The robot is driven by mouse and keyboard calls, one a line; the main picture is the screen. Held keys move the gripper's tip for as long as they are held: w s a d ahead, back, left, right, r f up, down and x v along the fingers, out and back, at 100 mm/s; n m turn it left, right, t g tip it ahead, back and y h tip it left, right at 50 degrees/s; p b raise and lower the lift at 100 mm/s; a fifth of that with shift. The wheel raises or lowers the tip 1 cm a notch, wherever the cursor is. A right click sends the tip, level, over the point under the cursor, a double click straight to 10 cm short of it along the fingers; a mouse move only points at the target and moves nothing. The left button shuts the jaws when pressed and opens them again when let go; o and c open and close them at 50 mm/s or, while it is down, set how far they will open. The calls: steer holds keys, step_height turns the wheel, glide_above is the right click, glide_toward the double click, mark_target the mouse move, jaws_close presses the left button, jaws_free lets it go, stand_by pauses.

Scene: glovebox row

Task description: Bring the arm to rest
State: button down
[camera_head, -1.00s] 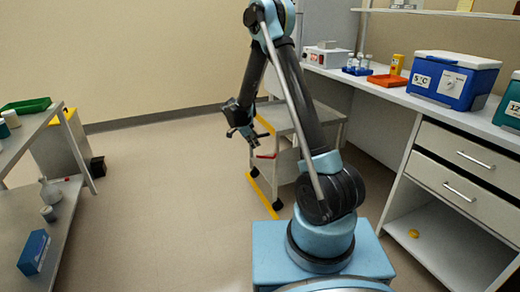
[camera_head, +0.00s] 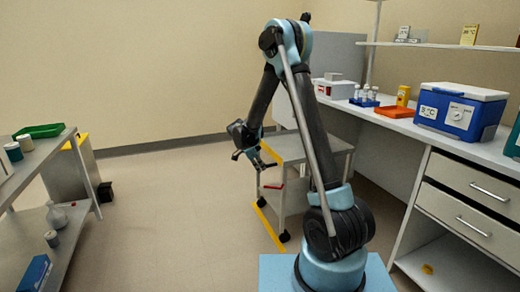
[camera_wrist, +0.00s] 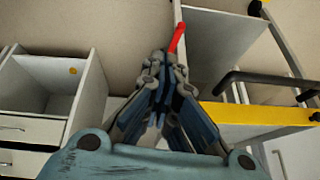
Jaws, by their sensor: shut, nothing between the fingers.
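My arm stands bent in the middle of the head view, with its elbow high and its forearm sloping down to the left. My gripper (camera_head: 246,156) hangs in free air over the floor, in front of the grey cart (camera_head: 318,149) in the picture. In the wrist view my gripper (camera_wrist: 160,62) has its fingers drawn together, with nothing between them. A red bar of the cart (camera_wrist: 177,37) shows just behind the fingertips there; I cannot tell how far apart they are.
The right bench carries a blue cooler box (camera_head: 461,110), a red tray (camera_head: 394,112) and a blue vial rack (camera_head: 364,101). A metal shelf table (camera_head: 62,144) with a green tray (camera_head: 40,130) stands left. The floor (camera_head: 165,215) between is clear.

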steer(key=s+d+r+n+y, duration=0.1)
steer(key=s+d+r+n, duration=0.3)
steer(key=s+d+r, duration=0.5)
steer(key=s+d+r+n+y, duration=0.1)
steer(key=s+d+r+n, duration=0.2)
steer(key=s+d+r, duration=0.55)
steer(key=s+d+f+n+y, duration=0.1)
steer(key=s+f+n, duration=0.2)
steer(key=s, duration=0.9)
steer(key=s+d+f+n+y, duration=0.1)
steer(key=s+f+n, duration=0.3)
steer(key=s, duration=0.8)
steer(key=shift+s+d+f+n+y, duration=0.3)
steer(key=shift+n+y, duration=0.1)
steer(key=shift+n, duration=0.1)
steer(key=shift+w+f, duration=0.15)
steer(key=shift+w, duration=0.3)
